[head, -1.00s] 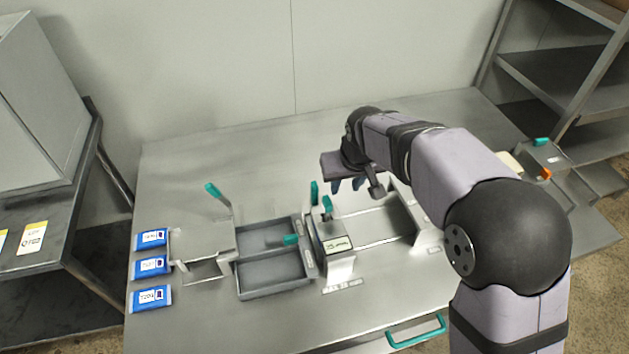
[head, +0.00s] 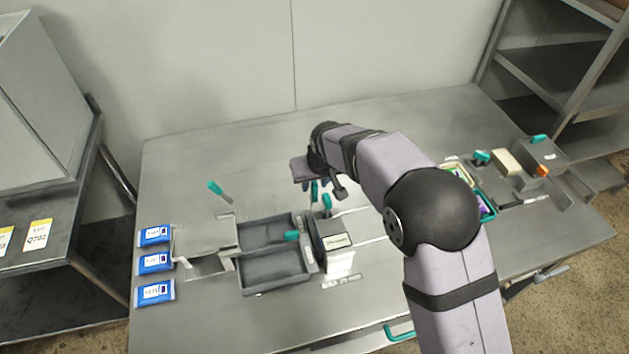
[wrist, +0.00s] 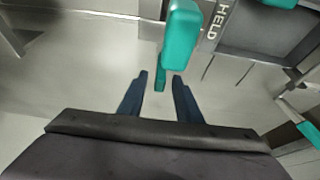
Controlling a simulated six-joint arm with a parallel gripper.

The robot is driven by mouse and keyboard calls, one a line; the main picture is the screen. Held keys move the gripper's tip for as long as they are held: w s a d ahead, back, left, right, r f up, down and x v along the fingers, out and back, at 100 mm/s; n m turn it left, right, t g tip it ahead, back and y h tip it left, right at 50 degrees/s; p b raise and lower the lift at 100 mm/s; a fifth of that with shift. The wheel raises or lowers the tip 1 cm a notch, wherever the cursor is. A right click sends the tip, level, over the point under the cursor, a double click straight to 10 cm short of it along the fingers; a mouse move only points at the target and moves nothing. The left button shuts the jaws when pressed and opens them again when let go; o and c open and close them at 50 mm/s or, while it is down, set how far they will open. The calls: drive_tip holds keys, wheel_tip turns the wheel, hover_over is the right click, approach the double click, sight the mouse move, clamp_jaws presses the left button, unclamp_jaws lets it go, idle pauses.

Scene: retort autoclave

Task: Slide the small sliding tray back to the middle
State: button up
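A grey tray with two compartments (head: 272,287) sits left of centre on the bench, with a teal knob (head: 291,235) at its right part. I cannot tell for certain whether this is the small sliding tray. Two upright teal handles stand close by, one at the back (head: 314,192) and one in front (head: 327,203). My gripper (head: 316,185) is over the back handle. In the wrist view my gripper (wrist: 160,78) has its dark blue fingers apart. A narrow teal piece (wrist: 160,76) shows between the tips, and a large teal handle (wrist: 180,38) rises just beyond; contact is unclear.
A metal block with a label (head: 337,243) stands right of the tray. Several blue packs (head: 155,263) lie at the left edge. A teal lever (head: 217,190) stands behind. A teal-rimmed tray (head: 488,211) is at right, partly behind my arm. The back of the bench is clear.

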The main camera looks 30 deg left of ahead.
drive_tip(key=shift+w+a+f, duration=0.2)
drive_tip(key=shift+f, duration=0.4)
clamp_jaws()
drive_tip(key=w+d, duration=0.9)
unclamp_jaws()
drive_tip(key=shift+s+r, duration=0.1)
drive_tip(key=shift+r, duration=0.05)
